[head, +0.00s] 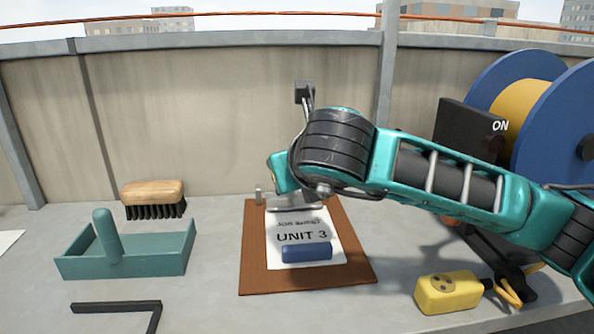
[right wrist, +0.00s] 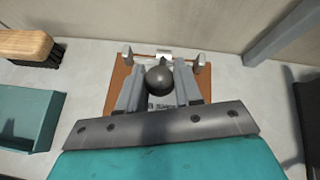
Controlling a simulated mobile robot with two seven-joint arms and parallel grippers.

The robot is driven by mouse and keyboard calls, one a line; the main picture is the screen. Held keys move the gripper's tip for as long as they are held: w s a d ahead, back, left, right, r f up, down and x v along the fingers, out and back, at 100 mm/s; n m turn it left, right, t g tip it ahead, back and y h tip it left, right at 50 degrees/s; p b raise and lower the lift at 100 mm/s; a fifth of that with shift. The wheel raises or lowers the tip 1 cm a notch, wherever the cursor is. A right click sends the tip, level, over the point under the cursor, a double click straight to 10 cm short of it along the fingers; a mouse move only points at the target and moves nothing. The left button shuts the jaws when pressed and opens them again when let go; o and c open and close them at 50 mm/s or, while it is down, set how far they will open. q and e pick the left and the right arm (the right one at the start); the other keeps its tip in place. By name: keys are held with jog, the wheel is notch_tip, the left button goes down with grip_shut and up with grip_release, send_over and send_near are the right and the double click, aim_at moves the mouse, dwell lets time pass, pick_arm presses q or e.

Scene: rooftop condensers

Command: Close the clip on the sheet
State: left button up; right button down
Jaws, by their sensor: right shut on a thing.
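A brown clipboard (head: 256,270) lies on the grey ledge and bears a white sheet (head: 327,258) lettered "UNIT 3". A silver clip (head: 293,203) is at the board's far edge, by the top of the sheet, partly hidden by my right arm. In the right wrist view the clip's metal bar (right wrist: 150,55) runs between two end posts. My right gripper (right wrist: 160,77) is shut on a dark round knob (right wrist: 160,80) in front of that bar. I cannot tell whether the clip presses on the sheet. My left gripper is not in view.
A blue block (head: 306,252) lies on the sheet. A teal tray (head: 160,258) and a wooden brush (head: 153,197) are left of the board. A yellow box (head: 447,292) and a blue cable reel (head: 560,110) are right. A wall (head: 200,110) stands close behind.

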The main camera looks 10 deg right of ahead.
jog(key=shift+r, duration=0.1)
jog(key=c, duration=0.8)
grip_release()
pick_arm(q)
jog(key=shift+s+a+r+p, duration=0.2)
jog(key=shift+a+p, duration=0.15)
jog(key=shift+p, duration=0.5)
pick_arm(e)
jog(key=v, duration=1.2)
jog(key=shift+s+r, duration=0.25)
jog(key=shift+s, duration=0.05)
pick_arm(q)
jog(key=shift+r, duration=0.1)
